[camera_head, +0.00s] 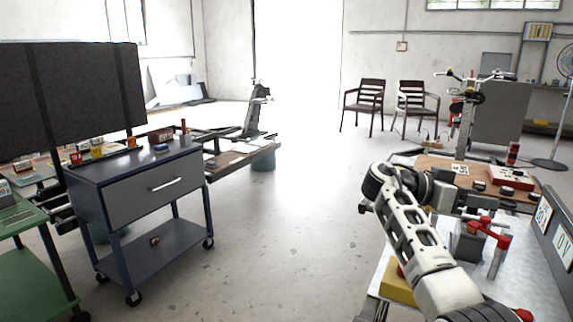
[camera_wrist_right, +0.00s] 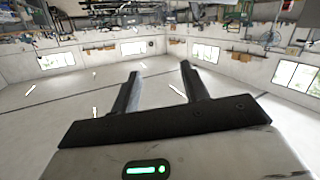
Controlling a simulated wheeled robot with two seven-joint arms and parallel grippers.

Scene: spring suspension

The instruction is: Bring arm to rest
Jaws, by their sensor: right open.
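My right arm (camera_head: 420,240) reaches up from the lower right in the head view, bends at its elbow, and its far part points right, above the metal workbench. In the right wrist view my right gripper (camera_wrist_right: 161,75) has its two dark fingers apart, with nothing between them. My left arm and gripper do not show.
The bench on the right (camera_head: 395,255) carries a grey block with a red-handled clamp (camera_head: 490,232) below my forearm, and a yellow block (camera_head: 398,286). A blue drawer cart (camera_head: 140,190) stands at left. The floor between (camera_head: 290,220) is clear. Two chairs (camera_head: 365,97) stand behind.

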